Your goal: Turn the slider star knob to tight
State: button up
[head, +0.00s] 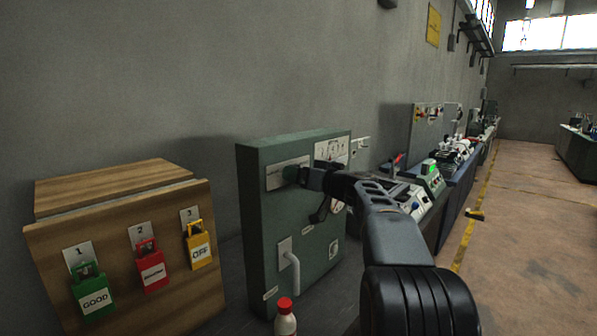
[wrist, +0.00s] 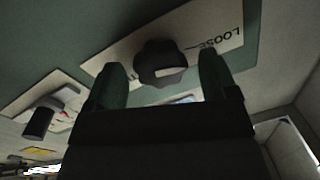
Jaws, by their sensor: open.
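The slider star knob (wrist: 160,63) is a dark lobed knob on a pale label plate (wrist: 225,22) that carries the word LOOSE. The plate is fixed to a green cabinet (head: 262,215), and in the head view its left part (head: 287,174) shows beside my gripper. My gripper (wrist: 165,75) is open, with one finger on each side of the knob in the wrist view. I cannot tell whether the fingers touch it. In the head view my gripper (head: 303,176) is at the cabinet's upper front and hides the knob.
A dark crank handle (head: 320,212) and a pale lever (head: 293,272) are on the cabinet front. A wooden box with green, red and yellow padlocks (head: 152,275) stands at left. A bottle with a red cap (head: 285,318) stands in front. More benches (head: 455,185) run along the wall.

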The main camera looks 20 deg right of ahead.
jog(key=shift+w+a, duration=0.15)
jog(key=shift+w, duration=0.1)
jog(key=shift+c, duration=0.2)
jog(key=c, duration=0.9)
